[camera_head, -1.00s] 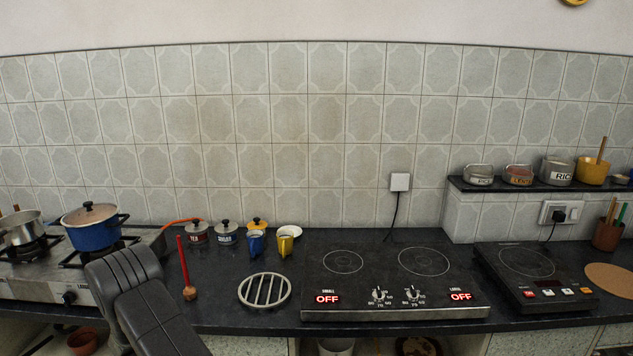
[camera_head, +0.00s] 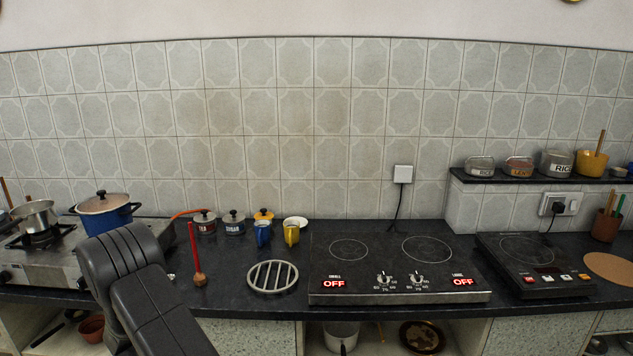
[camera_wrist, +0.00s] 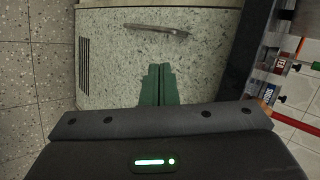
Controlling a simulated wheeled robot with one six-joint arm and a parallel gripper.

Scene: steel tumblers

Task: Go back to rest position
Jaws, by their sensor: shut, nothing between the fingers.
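My gripper (camera_wrist: 158,86) shows in the wrist view, its two green fingers together and empty. It is in front of a speckled cabinet door (camera_wrist: 120,50) with a metal handle (camera_wrist: 150,30), below the counter. In the head view my dark arm rises at the lower left, in front of the counter and the gas stove; the gripper itself is not visible there.
The dark counter (camera_head: 235,295) runs across the head view. On it are a gas stove with a blue pot (camera_head: 105,212), a round metal trivet (camera_head: 273,277), blue (camera_head: 262,234) and yellow (camera_head: 291,233) mugs, and a two-ring cooktop (camera_head: 395,270). A smaller cooktop (camera_head: 530,265) stands at right.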

